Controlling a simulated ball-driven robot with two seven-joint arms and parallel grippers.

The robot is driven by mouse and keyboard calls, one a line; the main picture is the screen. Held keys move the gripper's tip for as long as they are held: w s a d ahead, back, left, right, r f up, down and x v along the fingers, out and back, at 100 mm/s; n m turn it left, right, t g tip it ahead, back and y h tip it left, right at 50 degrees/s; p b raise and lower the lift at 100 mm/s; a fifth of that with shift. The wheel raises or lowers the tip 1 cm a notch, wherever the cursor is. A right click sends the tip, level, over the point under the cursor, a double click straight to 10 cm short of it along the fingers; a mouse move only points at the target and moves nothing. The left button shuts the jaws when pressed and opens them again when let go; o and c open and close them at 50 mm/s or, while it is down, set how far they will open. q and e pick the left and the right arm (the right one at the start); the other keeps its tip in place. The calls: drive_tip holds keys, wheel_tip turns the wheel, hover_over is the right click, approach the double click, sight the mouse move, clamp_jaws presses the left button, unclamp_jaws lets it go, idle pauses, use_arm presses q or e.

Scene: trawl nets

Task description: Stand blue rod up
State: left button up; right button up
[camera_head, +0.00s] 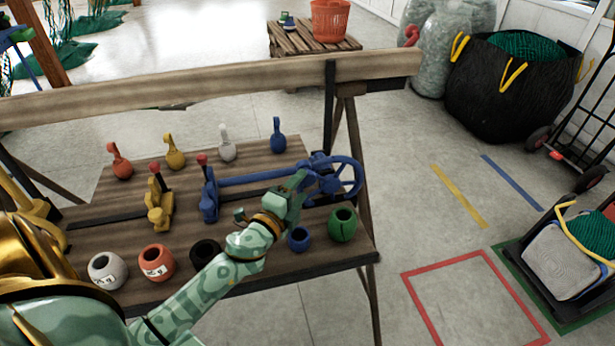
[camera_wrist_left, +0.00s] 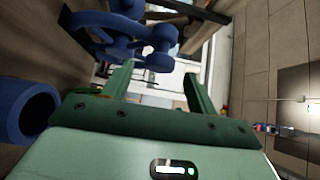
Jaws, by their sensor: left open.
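The blue rod (camera_head: 254,179) lies flat across the wooden table, from a blue bracket (camera_head: 209,203) with a red-topped lever on the left to a spoked blue wheel (camera_head: 345,180) on the right. My left gripper (camera_head: 294,184) is open and empty, close to the wheel end; I cannot tell whether it touches the rod. In the left wrist view, the open jaws (camera_wrist_left: 158,88) point toward blue parts (camera_wrist_left: 125,28), with a round blue knob (camera_wrist_left: 160,50) just past the fingertips. Part of the rod's right end is hidden behind the gripper. My right gripper is not in view.
Several hooked weights (camera_head: 120,162) line the table's back. Ring-shaped pots stand in front: white (camera_head: 107,270), orange (camera_head: 156,262), black, blue (camera_head: 299,239) and green (camera_head: 342,225). A yellow bracket (camera_head: 158,205) stands left. A wooden beam (camera_head: 220,80) crosses behind.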

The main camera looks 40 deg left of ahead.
sight(306, 182)
use_arm(q)
drive_tip(key=w, duration=0.4)
drive_tip(key=shift+w+a, duration=0.15)
drive_tip(key=shift+w, duration=0.25)
